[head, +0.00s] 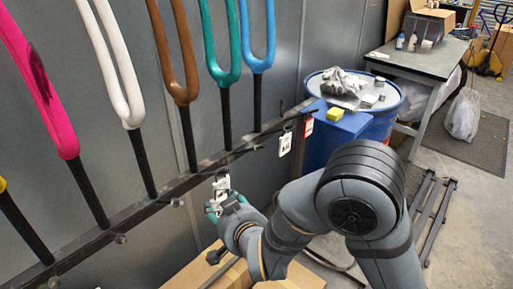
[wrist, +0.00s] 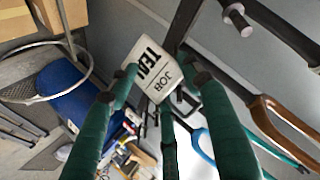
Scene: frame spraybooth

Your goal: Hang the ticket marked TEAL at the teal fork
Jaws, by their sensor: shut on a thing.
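My gripper (head: 217,204) is shut on a white ticket (head: 222,184), held in front of the dark rail, below the brown and teal forks. In the wrist view, the ticket (wrist: 152,72) reads "JOB" and part of "TEAL", tilted between the green fingertips (wrist: 164,88). The ticket looks apart from the rail, though the depth is hard to judge. The teal fork (head: 224,77) stands upright between the brown fork (head: 183,93) and the blue fork (head: 258,66). A peg (head: 177,201) sticks out of the rail left of my gripper; another (head: 258,147) is near the teal fork's foot.
A white ticket (head: 285,143) and a red-and-white one (head: 309,127) hang at the rail's right end. The white fork (head: 123,85) and pink fork (head: 40,88) stand left. A blue drum (head: 382,121) is at right. Cardboard boxes (head: 196,274) lie below my gripper.

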